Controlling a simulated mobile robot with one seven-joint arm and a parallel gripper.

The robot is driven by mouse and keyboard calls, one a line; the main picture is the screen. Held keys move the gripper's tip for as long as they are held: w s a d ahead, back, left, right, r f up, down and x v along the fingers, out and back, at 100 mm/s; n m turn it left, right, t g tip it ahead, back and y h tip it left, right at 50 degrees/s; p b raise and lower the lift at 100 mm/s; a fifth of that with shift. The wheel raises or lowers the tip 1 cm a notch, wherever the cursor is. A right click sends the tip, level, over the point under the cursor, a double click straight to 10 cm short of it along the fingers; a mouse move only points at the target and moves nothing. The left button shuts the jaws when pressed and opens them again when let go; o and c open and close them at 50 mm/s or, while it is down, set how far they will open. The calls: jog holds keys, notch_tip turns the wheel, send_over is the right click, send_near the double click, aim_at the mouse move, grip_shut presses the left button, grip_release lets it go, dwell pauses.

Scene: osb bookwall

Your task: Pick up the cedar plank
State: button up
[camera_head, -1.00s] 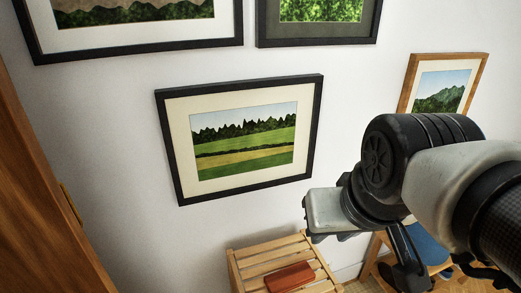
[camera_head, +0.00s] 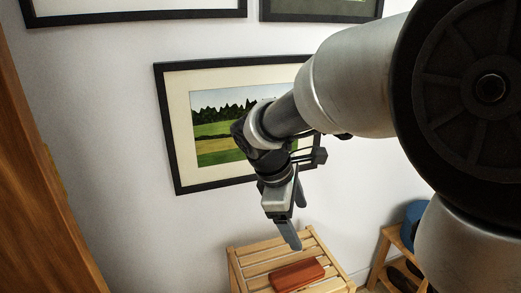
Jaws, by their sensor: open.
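A reddish-brown block (camera_head: 297,276), which looks like the cedar plank, lies flat on a slatted light-wood stool (camera_head: 258,268) at the bottom of the view. My gripper (camera_head: 296,222) hangs above the stool, pointing downward, in front of the wall. It is open and empty, apart from the plank. One finger shows clearly, slanting down toward the plank; the other is partly hidden behind the gripper body. The plank's near end and the lower part of the stool lie close to the bottom edge of the picture.
A black-framed landscape picture (camera_head: 176,130) hangs on the white wall behind my gripper. A brown wooden panel (camera_head: 40,200) stands at the left. A wooden shelf or seat (camera_head: 388,240) with a blue object (camera_head: 416,214) is at the right. The wall left of the stool is bare.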

jog(key=w+a+f+n+h+b, duration=0.1)
jog(key=w+a+f+n+b, duration=0.15)
jog(key=f, duration=0.45)
jog(key=w+a+f+n+h+b, duration=0.1)
jog(key=w+a+f+n+b, duration=0.2)
jog(key=f, duration=0.5)
jog(key=n+b, duration=0.1)
send_near(296, 273)
jog(key=shift+w+d+f, duration=0.35)
jog(key=shift+d+f, duration=0.1)
jog(key=shift+f, duration=0.1)
jog(key=shift+w+d+f, duration=0.35)
jog(key=shift+d+f, duration=0.1)
jog(key=shift+f, duration=0.1)
jog(key=shift+s+b+x, duration=0.15)
jog(key=shift+b+x, duration=0.5)
jog(key=shift+x, duration=0.85)
jog(key=shift+s+b+x, duration=0.2)
jog(key=shift+b+x, duration=0.4)
jog(key=shift+x, duration=0.95)
jog(key=shift+a, duration=0.2)
jog(key=c, duration=1.3)
